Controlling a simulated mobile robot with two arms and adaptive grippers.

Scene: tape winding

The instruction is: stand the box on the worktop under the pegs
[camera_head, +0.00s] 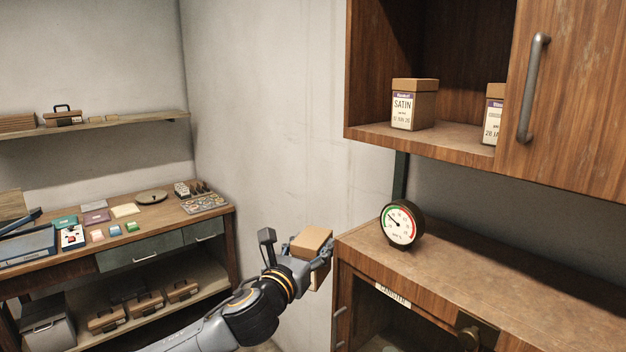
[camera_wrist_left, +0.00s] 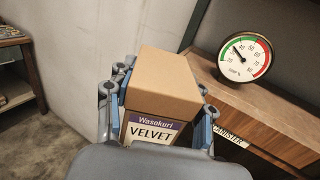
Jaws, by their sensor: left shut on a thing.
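A cardboard box (camera_head: 312,241) with a tan lid is held in my left gripper (camera_head: 310,252), just left of the wooden cabinet's corner. In the left wrist view the box (camera_wrist_left: 162,82) shows a purple and white label reading "Wasokuri VELVET". The fingers of my left gripper (camera_wrist_left: 160,100) are shut on its two sides. The box is off any surface. The cabinet's worktop (camera_head: 470,265) lies to the right of the box. No pegs can be made out in either view. My right gripper is not in view.
A round dial gauge (camera_head: 402,224) stands at the worktop's left end, close to the box. An open wall cupboard (camera_head: 460,140) above holds a SATIN box (camera_head: 414,105) and another box (camera_head: 493,113). A bench (camera_head: 160,222) with small items stands at the left. The worktop right of the gauge is clear.

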